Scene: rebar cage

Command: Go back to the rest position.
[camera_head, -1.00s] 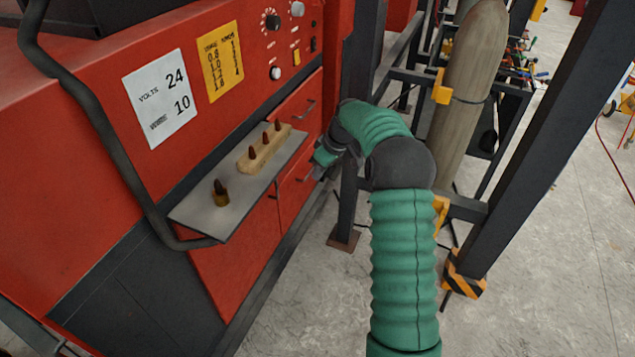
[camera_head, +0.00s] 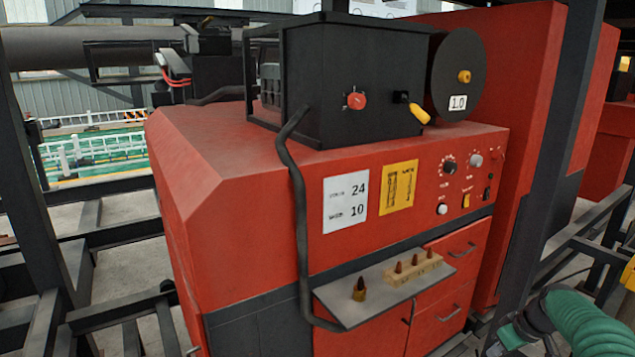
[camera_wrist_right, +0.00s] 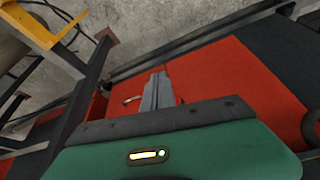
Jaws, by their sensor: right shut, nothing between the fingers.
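My right arm, in a green ribbed sleeve (camera_head: 585,322), comes in at the bottom right corner of the head view. Its gripper (camera_head: 494,347) is small and partly cut off there, just right of the red machine's drawers. In the right wrist view the gripper's grey fingers (camera_wrist_right: 158,90) are together and empty, pointing along the red cabinet front with some floor beyond. My left gripper is in neither view.
The red welding machine (camera_head: 240,170) fills the middle. A dark post (camera_head: 548,170) and frame bars stand close to my right arm.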

